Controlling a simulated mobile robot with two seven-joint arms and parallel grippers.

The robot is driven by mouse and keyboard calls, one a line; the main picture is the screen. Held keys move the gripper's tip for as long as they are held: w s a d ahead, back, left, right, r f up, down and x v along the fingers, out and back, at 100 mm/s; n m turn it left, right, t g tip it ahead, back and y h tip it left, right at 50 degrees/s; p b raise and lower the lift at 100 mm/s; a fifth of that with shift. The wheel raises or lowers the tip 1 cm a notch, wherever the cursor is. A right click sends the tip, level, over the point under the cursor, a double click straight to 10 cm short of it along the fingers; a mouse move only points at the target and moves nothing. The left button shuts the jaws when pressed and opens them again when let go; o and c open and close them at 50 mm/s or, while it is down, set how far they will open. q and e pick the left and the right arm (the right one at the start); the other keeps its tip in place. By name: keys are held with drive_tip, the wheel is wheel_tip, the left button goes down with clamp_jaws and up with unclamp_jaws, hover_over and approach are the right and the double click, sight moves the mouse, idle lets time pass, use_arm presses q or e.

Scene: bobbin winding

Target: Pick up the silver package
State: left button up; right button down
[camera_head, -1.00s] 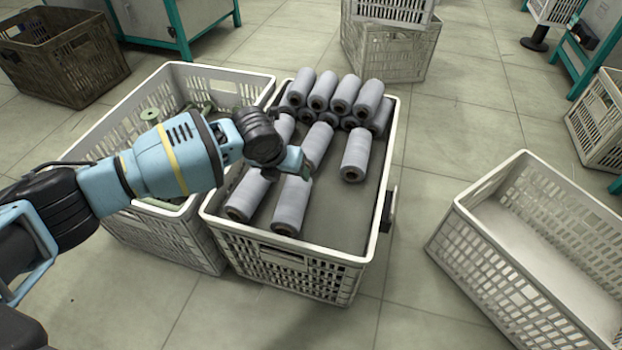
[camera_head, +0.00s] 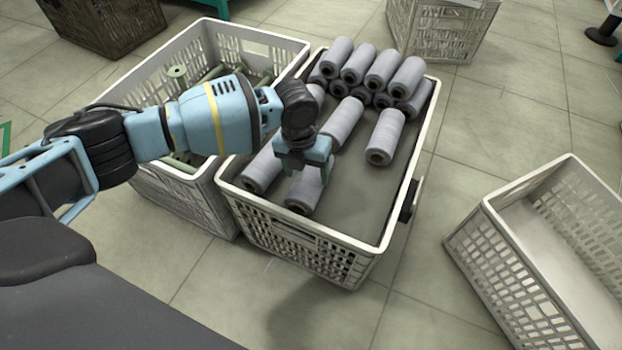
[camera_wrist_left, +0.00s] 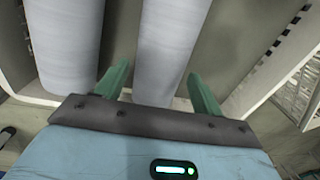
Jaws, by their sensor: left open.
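Several silver-grey wound bobbins lie in a white crate (camera_head: 335,238) in the head view. My left gripper (camera_head: 304,174) is over the front of that crate, at the front bobbin (camera_head: 306,195). In the left wrist view my left gripper (camera_wrist_left: 157,76) is open, with one green finger on each side of the same bobbin (camera_wrist_left: 162,48). I cannot tell whether the fingers touch it. Another silver bobbin (camera_wrist_left: 66,45) lies to its left, and it shows partly behind the gripper in the head view (camera_head: 261,172). My right gripper is not in view.
A neighbouring white crate (camera_head: 185,197) on the left holds green, mostly bare spools. A silver bobbin (camera_head: 385,137) lies apart on the right, and others are stacked at the back. An empty-looking white crate (camera_head: 490,215) stands at right, with clear floor between.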

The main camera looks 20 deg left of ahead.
use_arm(q)
drive_tip(key=f+b, duration=0.1)
drive_tip(key=f, duration=0.2)
drive_tip(key=f+b, duration=0.1)
drive_tip(key=f, duration=0.1)
drive_tip(key=shift+w+d+b, duration=0.2)
drive_tip(key=shift+d+b, duration=0.1)
drive_tip(key=shift+b, duration=0.05)
drive_tip(key=c, duration=0.8)
